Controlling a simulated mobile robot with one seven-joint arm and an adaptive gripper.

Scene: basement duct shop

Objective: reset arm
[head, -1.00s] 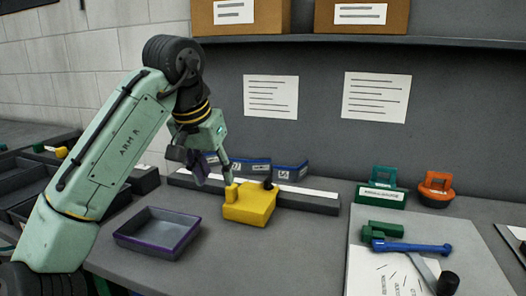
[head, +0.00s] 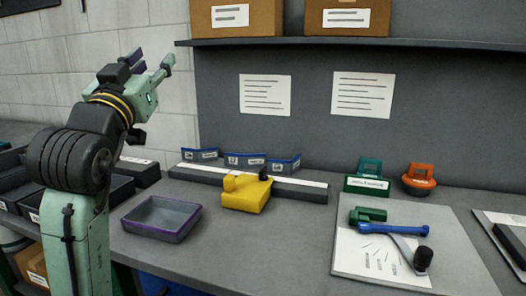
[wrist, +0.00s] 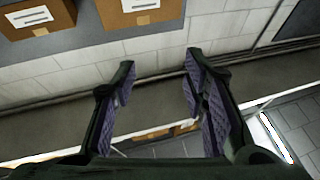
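My gripper (head: 150,66) is raised above the bench at the left in the head view, with my arm folded back. In the wrist view its two purple-padded fingers (wrist: 160,95) stand wide apart with nothing between them. The gripper is open and empty, well clear of the things on the bench.
On the bench (head: 290,235) are a purple-rimmed tray (head: 133,226), a yellow block-like tool (head: 247,195), blue-edged bins (head: 245,161), green (head: 369,171) and orange (head: 419,175) handled items, and a board (head: 455,250) with a blue-handled tool (head: 392,231). Cardboard boxes (head: 237,20) sit on a shelf above.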

